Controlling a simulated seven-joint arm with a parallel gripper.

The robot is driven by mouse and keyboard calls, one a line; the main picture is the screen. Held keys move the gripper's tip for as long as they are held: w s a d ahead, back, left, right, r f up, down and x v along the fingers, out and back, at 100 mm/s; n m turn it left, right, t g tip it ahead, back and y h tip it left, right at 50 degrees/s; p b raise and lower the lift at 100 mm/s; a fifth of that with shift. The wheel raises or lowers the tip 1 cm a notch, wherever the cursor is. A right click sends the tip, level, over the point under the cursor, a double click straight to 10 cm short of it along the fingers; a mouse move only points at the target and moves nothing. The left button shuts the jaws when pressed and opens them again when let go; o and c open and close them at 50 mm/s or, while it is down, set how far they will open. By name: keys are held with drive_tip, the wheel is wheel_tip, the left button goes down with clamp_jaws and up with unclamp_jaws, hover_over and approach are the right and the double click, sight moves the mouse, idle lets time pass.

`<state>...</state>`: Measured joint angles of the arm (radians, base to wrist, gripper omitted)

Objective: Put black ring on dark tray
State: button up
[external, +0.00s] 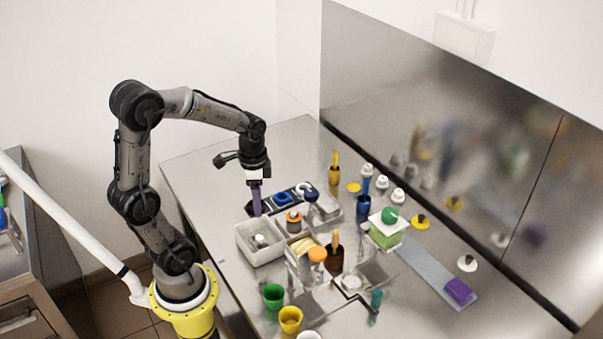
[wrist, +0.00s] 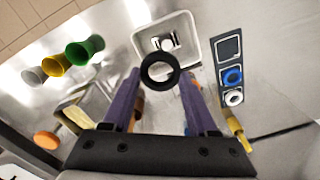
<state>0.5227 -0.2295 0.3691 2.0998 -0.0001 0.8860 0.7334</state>
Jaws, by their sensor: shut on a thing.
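The black ring (wrist: 160,84) is held between the purple fingertips of my gripper (wrist: 161,72), in the middle of the wrist view. The dark tray (wrist: 219,62) lies to the right there, with an empty square compartment at its far end, a blue ring (wrist: 232,76) in the middle and a white ring (wrist: 234,97) at the near end. In the external view my gripper (external: 257,211) points down by the left end of the dark tray (external: 267,203).
A white bin (external: 260,259) with a small item inside stands just in front of the tray. Green (external: 273,296) and yellow (external: 290,319) cups stand near the front edge. The table's back left is clear.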

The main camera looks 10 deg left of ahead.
drive_tip(key=w+a+f, duration=0.3)
drive_tip(key=a, duration=0.5)
drive_tip(key=shift+n, duration=0.4)
drive_tip(key=w+d+f, duration=0.1)
drive_tip(key=w+f, duration=0.1)
drive_tip(key=w, duration=0.2)
drive_tip(key=w+f, duration=0.3)
drive_tip(key=w, duration=0.1)
drive_tip(key=w+d+f, duration=0.1)
drive_tip(key=w+f, duration=0.2)
drive_tip(key=w, duration=0.1)
drive_tip(key=shift+w+d+f, duration=0.25)
drive_tip(key=shift+w+d, duration=0.05)
drive_tip(key=shift+w+d+f, duration=0.1)
drive_tip(key=shift+w+f, duration=0.4)
drive_tip(key=shift+f, duration=0.1)
drive_tip(key=shift+w+f, duration=0.1)
drive_tip(key=shift+f, duration=1.55)
drive_tip(key=o, duration=1.3)
drive_tip(key=shift+f, duration=0.15)
